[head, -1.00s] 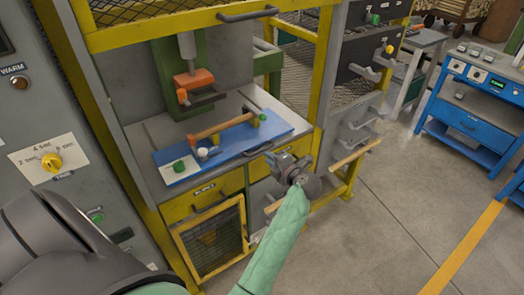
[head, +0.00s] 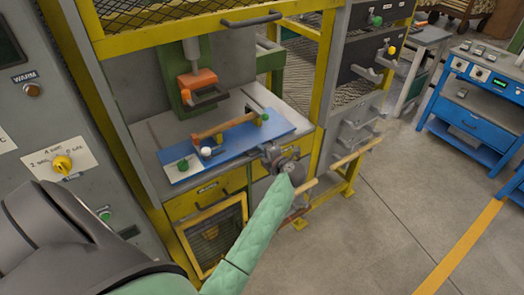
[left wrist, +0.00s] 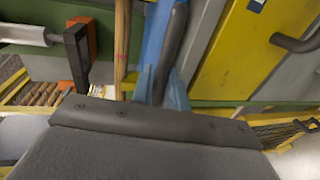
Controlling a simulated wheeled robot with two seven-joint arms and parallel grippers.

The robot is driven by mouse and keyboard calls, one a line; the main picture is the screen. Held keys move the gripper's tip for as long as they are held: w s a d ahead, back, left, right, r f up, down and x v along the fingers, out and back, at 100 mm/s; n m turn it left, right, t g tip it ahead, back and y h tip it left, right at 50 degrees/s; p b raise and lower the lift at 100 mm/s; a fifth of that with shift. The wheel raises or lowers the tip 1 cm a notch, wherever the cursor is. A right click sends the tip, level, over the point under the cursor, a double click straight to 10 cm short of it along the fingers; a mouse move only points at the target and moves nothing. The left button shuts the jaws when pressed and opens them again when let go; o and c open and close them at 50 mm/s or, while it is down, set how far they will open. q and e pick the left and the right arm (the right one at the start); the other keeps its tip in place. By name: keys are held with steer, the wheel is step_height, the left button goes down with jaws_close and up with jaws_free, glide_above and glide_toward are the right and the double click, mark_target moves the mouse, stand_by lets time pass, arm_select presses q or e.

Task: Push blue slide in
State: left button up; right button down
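The blue slide (head: 235,148) is a flat blue plate projecting at the front of the press, with a dark bar handle along its front edge. A wooden hammer-like piece (head: 222,127) and a white ball (head: 205,151) lie on it. My left gripper (head: 271,154) is at the right part of the slide's front edge, by the handle. In the left wrist view, the dark handle (left wrist: 174,40) runs between my bluish fingers (left wrist: 162,88); whether they are closed on it is unclear. My right gripper is not in view.
A press head with an orange block (head: 197,77) hangs above the slide. Yellow frame posts (head: 325,90) stand on both sides. A wooden rail (head: 350,155) juts out to the right of my gripper. A blue bench (head: 470,110) stands farther right; the floor between is clear.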

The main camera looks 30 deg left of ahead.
mark_target(253, 143)
arm_select(q)
jaws_close()
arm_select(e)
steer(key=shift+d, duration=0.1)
arm_select(q)
steer(key=x, duration=0.2)
steer(key=r+x, duration=0.1)
steer(key=x, duration=0.1)
steer(key=shift+w+a+f, duration=0.1)
steer(key=shift+a, duration=0.1)
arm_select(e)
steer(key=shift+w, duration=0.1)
arm_select(q)
steer(key=shift+o, duration=0.7)
jaws_free()
steer(key=shift+d, duration=0.1)
